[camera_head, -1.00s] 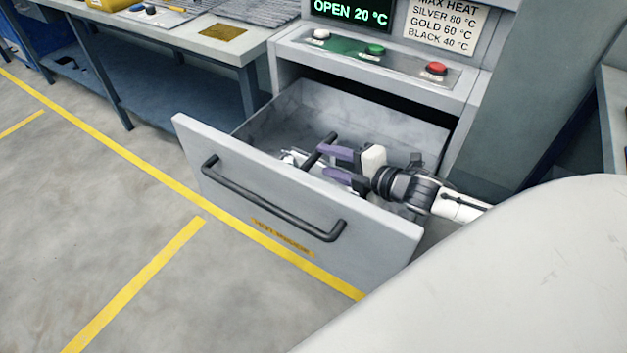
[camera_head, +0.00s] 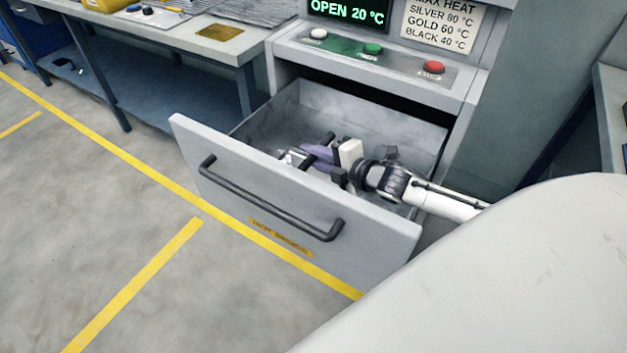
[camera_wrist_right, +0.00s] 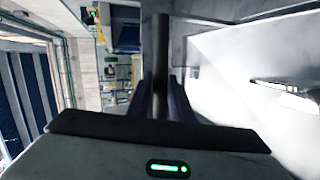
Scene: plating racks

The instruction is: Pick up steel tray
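The steel tray is mostly hidden inside the open drawer (camera_head: 215,171). A black bar handle (camera_head: 327,138) stands up there, with pale shiny metal (camera_head: 293,157) beside it; I take these as parts of the tray. My right gripper (camera_head: 317,157) reaches into the drawer from the right, its purple fingers closed around the bar. In the right wrist view the dark bar (camera_wrist_right: 161,60) runs between the two close fingers (camera_wrist_right: 163,100). My left gripper is not in view.
The drawer's front panel has a long black handle (camera_head: 270,205). Above are a control panel with buttons (camera_head: 373,49) and a display (camera_head: 348,12) reading OPEN 20 °C. A workbench (camera_head: 190,38) stands at the left. The floor (camera_head: 90,230) in front is clear.

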